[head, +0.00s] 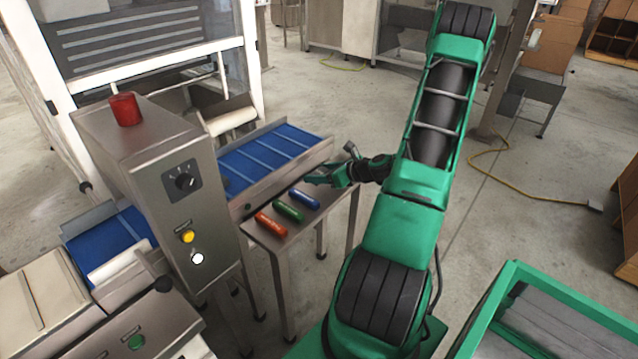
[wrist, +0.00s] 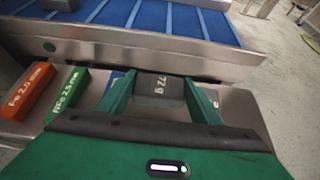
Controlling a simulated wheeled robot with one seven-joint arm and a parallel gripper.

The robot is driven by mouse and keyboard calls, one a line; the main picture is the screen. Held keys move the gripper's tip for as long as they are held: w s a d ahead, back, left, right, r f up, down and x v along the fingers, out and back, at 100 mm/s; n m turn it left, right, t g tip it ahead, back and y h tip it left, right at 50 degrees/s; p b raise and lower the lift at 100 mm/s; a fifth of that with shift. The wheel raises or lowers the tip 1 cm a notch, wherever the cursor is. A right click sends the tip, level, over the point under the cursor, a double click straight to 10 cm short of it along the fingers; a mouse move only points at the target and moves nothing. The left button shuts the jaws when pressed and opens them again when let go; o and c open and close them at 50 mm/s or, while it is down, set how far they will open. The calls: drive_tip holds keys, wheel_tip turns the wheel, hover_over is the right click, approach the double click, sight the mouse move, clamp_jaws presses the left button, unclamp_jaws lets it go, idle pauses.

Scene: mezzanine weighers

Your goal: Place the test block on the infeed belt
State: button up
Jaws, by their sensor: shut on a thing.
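The test block (wrist: 158,87) is a dark grey block marked "72 g", seen between my gripper's green fingers in the wrist view. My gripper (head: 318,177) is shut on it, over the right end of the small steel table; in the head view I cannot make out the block. A blue ribbed belt (head: 272,155) lies just behind the table, with a steel side rail between; it also fills the top of the wrist view (wrist: 130,14). A second blue belt section (head: 105,240) lies left of the control box. The pictures do not show which section is the infeed.
Orange (head: 271,224), green (head: 288,211) and blue (head: 304,199) test sticks lie on the steel table (head: 268,242). A control box (head: 172,190) with a red lamp stands between the belt sections. The ribbed belt looks clear on its right part.

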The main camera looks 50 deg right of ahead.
sight(320, 189)
drive_tip(key=shift+d+f, duration=0.25)
drive_tip(key=shift+f, duration=0.2)
wheel_tip(320, 189, down, 2)
drive_tip(key=shift+d+f, duration=0.1)
drive_tip(key=shift+w+a+f, duration=0.1)
drive_tip(key=shift+a+f, duration=0.15)
drive_tip(key=shift+f, duration=0.35)
drive_tip(key=o, duration=1.1)
drive_tip(key=shift+d+f, duration=0.1)
drive_tip(key=shift+c, duration=0.2)
